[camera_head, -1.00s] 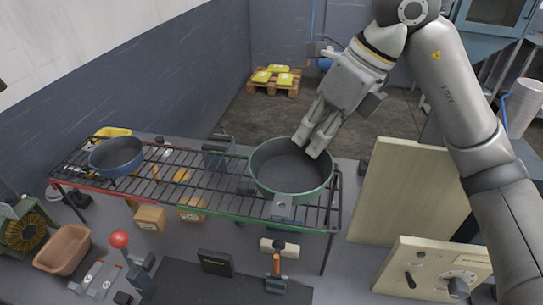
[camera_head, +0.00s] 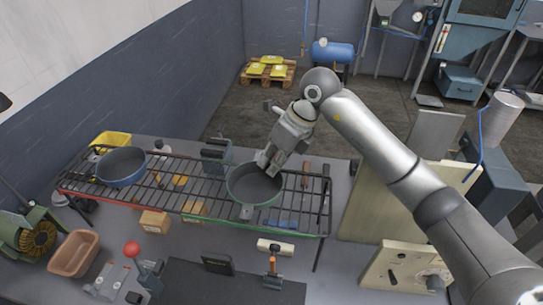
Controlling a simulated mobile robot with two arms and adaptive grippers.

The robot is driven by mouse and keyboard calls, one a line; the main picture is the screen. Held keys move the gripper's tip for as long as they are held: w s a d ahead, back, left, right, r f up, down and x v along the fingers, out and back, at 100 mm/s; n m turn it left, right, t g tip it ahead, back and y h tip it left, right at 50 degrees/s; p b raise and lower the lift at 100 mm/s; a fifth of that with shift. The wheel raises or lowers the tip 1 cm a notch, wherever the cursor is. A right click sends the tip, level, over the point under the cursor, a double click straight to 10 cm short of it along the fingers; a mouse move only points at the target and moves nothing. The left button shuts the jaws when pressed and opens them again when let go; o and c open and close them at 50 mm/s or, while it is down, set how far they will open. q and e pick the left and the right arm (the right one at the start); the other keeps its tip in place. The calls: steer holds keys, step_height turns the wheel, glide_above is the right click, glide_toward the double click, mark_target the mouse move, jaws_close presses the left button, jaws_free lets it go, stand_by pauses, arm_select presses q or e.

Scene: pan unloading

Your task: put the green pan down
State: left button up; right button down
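The green pan (camera_head: 255,190) is round and dark inside, with a short handle pointing towards the front. It is level at the right part of the black wire rack (camera_head: 172,187), low over the bars or on them; I cannot tell which. My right gripper (camera_head: 267,164) comes down from behind, its fingers shut on the pan's back rim. The fingertips are small and partly hidden in this view. My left gripper is not in view.
A blue pan (camera_head: 121,167) stands at the rack's left end. The rack's middle bars are mostly clear. A grey-blue object (camera_head: 216,155) stands behind the rack. A hammer (camera_head: 273,262), a brown bin (camera_head: 74,254) and a red-knobbed lever (camera_head: 132,249) are in front.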

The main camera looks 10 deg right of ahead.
steer(key=shift+f, duration=0.1)
steer(key=c, duration=1.6)
jaws_free()
steer(key=shift+c, duration=0.2)
